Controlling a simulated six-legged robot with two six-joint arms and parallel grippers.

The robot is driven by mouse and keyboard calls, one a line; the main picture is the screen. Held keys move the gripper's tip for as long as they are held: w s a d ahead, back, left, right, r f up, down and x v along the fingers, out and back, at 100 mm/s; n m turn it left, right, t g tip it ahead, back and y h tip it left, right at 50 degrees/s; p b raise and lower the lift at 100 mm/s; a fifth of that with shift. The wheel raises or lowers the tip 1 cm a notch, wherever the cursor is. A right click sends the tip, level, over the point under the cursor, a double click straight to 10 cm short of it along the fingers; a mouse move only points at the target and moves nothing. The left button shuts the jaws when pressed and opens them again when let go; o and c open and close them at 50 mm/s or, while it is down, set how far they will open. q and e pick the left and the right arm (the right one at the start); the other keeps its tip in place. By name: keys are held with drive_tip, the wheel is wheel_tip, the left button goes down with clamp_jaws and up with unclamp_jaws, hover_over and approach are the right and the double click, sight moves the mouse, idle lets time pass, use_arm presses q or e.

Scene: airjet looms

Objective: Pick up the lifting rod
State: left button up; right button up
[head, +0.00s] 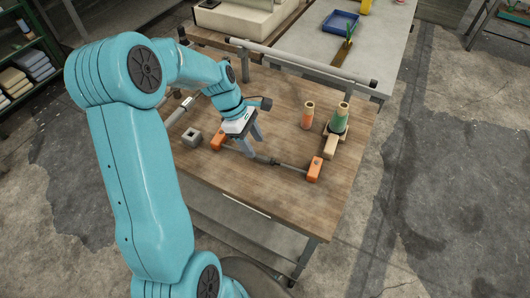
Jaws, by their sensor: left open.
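The lifting rod (289,167) appears to be the thin dark rod lying across the wooden table, with an orange block at its left end (218,138) and another at its right end (315,169). A darker thicker piece shows near its middle. My left gripper (254,154) points down over the rod, left of its middle, with its two grey fingers apart. The fingertips are at or just above the rod; I cannot tell whether they touch it. My right gripper is not in view.
The wooden table (220,178) also holds a small grey square block (192,138), an orange spool (307,115), a green spool (340,118) and a light wooden block (331,146). A long grey bar (300,65) runs along the back. The table's front is clear.

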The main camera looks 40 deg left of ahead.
sight(261, 156)
use_arm(q)
drive_tip(key=x, duration=0.5)
drive_tip(key=shift+s+d+r+p, duration=0.1)
drive_tip(key=shift+d+p, duration=0.05)
drive_tip(key=shift+p, duration=0.25)
drive_tip(key=shift+f, duration=0.25)
clamp_jaws()
drive_tip(key=shift+w+r, duration=0.1)
drive_tip(key=shift+w, duration=0.1)
drive_tip(key=shift+r, duration=0.1)
